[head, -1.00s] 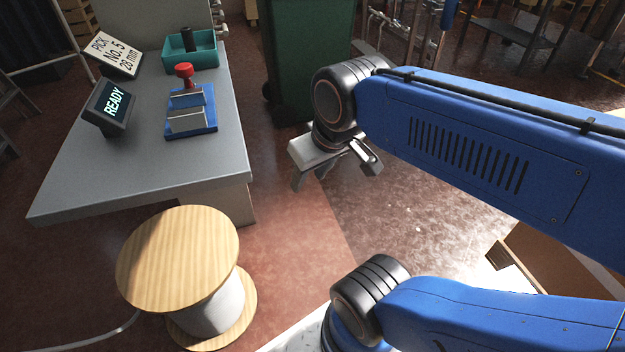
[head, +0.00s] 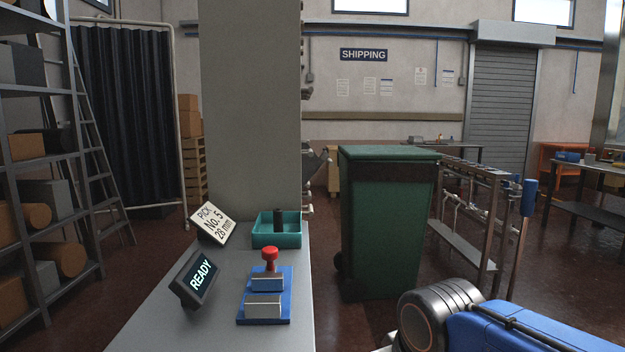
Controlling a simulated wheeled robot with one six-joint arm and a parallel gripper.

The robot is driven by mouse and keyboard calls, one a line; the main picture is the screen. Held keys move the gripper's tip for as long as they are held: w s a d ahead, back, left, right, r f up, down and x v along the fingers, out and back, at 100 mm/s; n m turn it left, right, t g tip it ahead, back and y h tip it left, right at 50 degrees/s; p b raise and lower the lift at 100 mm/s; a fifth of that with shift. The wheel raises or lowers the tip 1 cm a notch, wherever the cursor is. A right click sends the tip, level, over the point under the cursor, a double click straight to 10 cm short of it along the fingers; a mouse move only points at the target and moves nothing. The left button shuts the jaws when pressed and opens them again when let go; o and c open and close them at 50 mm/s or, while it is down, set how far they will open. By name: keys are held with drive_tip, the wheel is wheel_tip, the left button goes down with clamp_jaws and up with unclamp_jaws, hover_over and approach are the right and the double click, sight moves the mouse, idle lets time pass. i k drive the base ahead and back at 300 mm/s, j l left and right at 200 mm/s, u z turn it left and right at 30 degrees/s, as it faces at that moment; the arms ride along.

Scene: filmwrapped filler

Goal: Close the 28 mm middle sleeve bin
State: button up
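I cannot make out a middle sleeve bin for certain. A tall grey panel or pillar (head: 250,110) stands at the back of the bench, and a dark tilted part (head: 316,165) sticks out past its right edge, mostly hidden. A tilted sign (head: 212,224) reads "PICK No. 5 28 mm". A teal tray (head: 262,240) on the bench holds a dark upright cylinder (head: 279,218). My gripper is below the picture; only my blue arm and its dark joint show at the bottom right.
The grey bench (head: 165,318) carries a "READY" display (head: 195,280) and a blue fixture (head: 283,300) with a red knob (head: 270,254). A green wheeled bin (head: 385,225) stands right of the bench, with a metal rack (head: 478,225) beyond. Shelving (head: 48,165) stands at left.

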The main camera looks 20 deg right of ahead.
sight(310, 166)
drive_tip(key=i+l, duration=0.3)
drive_tip(key=i+l+u, duration=0.15)
drive_tip(key=l, duration=0.25)
drive_tip(key=i+l, duration=0.35)
drive_tip(key=i+l+u, duration=0.1)
drive_tip(key=i+l, duration=0.15)
drive_tip(key=l, duration=0.2)
drive_tip(key=i+l+u, duration=0.15)
drive_tip(key=l, duration=0.25)
drive_tip(key=i+l+u, duration=0.1)
drive_tip(key=l, duration=0.3)
drive_tip(key=i+l+u, duration=0.15)
drive_tip(key=l, duration=0.25)
drive_tip(key=l+u, duration=0.1)
drive_tip(key=l, duration=0.3)
drive_tip(key=l+u, duration=0.15)
drive_tip(key=j+u, duration=0.2)
drive_tip(key=i+l, duration=0.05)
drive_tip(key=l, duration=0.05)
